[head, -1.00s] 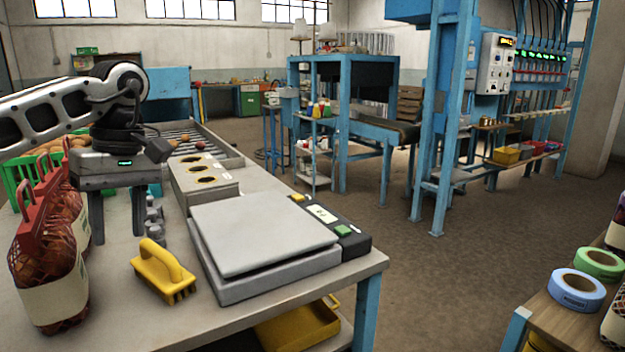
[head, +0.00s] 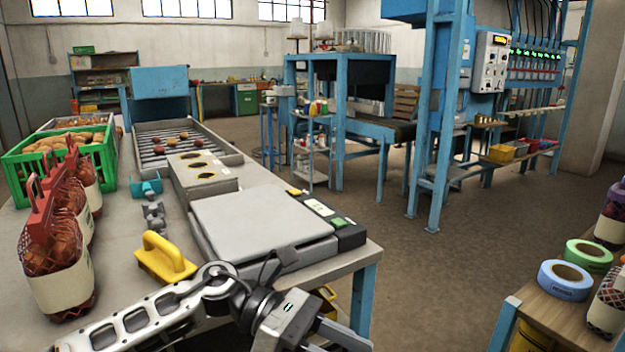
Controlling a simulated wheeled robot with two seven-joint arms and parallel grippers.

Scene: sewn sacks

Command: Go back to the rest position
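My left arm comes in from the lower left and reaches across the front of the work table (head: 115,318). My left gripper (head: 318,334) is at the bottom edge, in front of the table's near right corner and below the bench scale (head: 265,222). It points to the lower right. Its fingers are partly cut off by the frame, so their opening cannot be judged. No held object shows at it. My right gripper is not in view.
A yellow brush (head: 166,257) lies just behind my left forearm. Net sacks with red handles (head: 60,262) and a green crate (head: 62,165) stand at left. Tape rolls (head: 565,280) sit on a side bench at right. Open floor lies between.

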